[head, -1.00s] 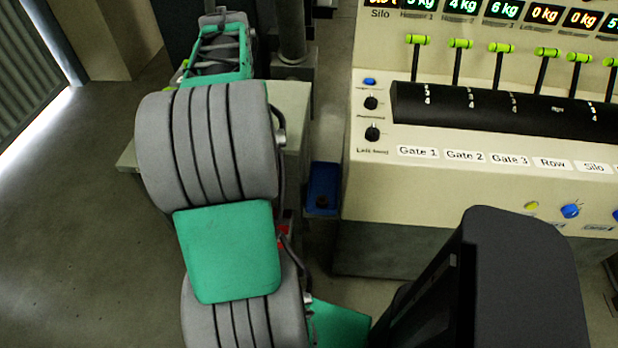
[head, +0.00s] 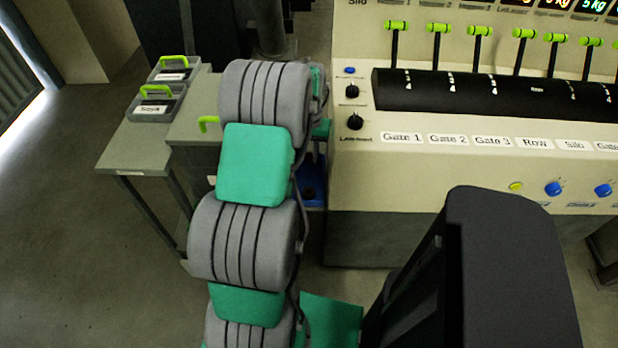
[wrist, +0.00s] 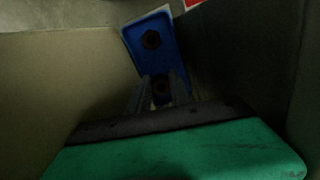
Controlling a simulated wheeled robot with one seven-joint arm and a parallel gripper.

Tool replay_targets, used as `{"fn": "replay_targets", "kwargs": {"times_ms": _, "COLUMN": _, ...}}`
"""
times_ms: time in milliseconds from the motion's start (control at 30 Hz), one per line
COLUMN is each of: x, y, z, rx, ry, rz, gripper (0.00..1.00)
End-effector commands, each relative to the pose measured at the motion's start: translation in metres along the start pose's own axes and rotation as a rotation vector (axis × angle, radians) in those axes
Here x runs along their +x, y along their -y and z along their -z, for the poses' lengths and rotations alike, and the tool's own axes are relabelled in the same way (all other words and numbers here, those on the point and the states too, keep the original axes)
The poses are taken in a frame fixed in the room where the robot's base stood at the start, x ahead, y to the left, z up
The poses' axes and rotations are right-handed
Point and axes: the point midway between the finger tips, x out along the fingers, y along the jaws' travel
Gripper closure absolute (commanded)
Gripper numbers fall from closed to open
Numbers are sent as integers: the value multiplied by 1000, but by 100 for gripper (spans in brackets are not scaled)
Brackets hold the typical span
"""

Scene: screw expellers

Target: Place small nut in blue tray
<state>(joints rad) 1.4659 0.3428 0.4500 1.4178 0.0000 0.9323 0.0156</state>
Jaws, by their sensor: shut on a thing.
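The blue tray (head: 318,172) is low in the gap between the grey bench and the console, partly hidden by my arm. In the wrist view the blue tray (wrist: 167,58) lies just beyond my fingers, with a dark large nut (wrist: 151,39) at its far end. My gripper (wrist: 161,82) points down at the tray's near part. It is shut on a small dark nut (wrist: 161,90), seen dimly between the fingers. The height of this nut above the tray is hard to judge. My arm hides the fingertips in the head view.
The beige console (head: 450,180) with levers and knobs stands close to the right of the tray. A grey bench (head: 140,148) with two green-handled boxes (head: 157,108) is on the left.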

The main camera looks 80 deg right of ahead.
Motion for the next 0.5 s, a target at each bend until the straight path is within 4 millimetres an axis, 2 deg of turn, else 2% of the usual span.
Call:
{"fn": "replay_targets", "kwargs": {"times_ms": 33, "x": 16, "y": 0, "z": -1, "rx": 0, "ry": 4, "rz": 0, "gripper": 100}}
{"fn": "replay_targets", "kwargs": {"times_ms": 100, "x": 35, "y": 0, "z": -1, "rx": 0, "ry": 3, "rz": 0, "gripper": 100}}
{"fn": "replay_targets", "kwargs": {"times_ms": 200, "x": 53, "y": 0, "z": 0, "rx": -1, "ry": 1, "rz": 0, "gripper": 100}}
{"fn": "replay_targets", "kwargs": {"times_ms": 367, "x": 72, "y": 0, "z": 0, "rx": -1, "ry": 1, "rz": 0, "gripper": 100}}
{"fn": "replay_targets", "kwargs": {"times_ms": 500, "x": 99, "y": 0, "z": -1, "rx": -1, "ry": 2, "rz": 0, "gripper": 100}}
